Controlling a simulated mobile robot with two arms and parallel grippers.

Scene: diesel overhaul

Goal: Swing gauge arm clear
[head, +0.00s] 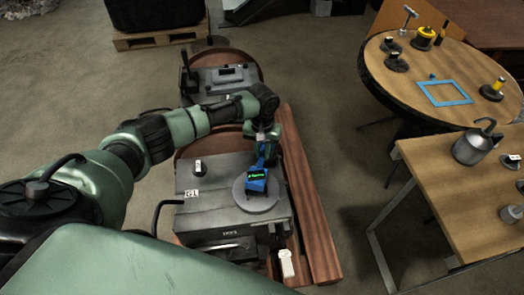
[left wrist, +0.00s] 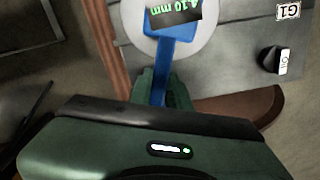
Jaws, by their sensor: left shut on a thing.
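The blue gauge arm (head: 257,176) has a dark display with green digits at its end. It lies over a round grey disc (head: 268,204) on top of a grey block (head: 214,214). In the left wrist view its display (left wrist: 172,18) seems to read 4.10 mm, though partly cut off, and its narrow blue stem runs down between the fingers. My left gripper (head: 266,146) is shut on the stem at the arm's far end; it also shows in the left wrist view (left wrist: 162,92). The fingertips are partly hidden. My right gripper is not in view.
A black knob (head: 199,167) and a G1 label (head: 191,193) are on the block's left side. A wooden beam (head: 312,215) lies to its right, with a white item (head: 287,262) in front. A round table (head: 405,82) and a bench (head: 440,172) stand at right, across open floor.

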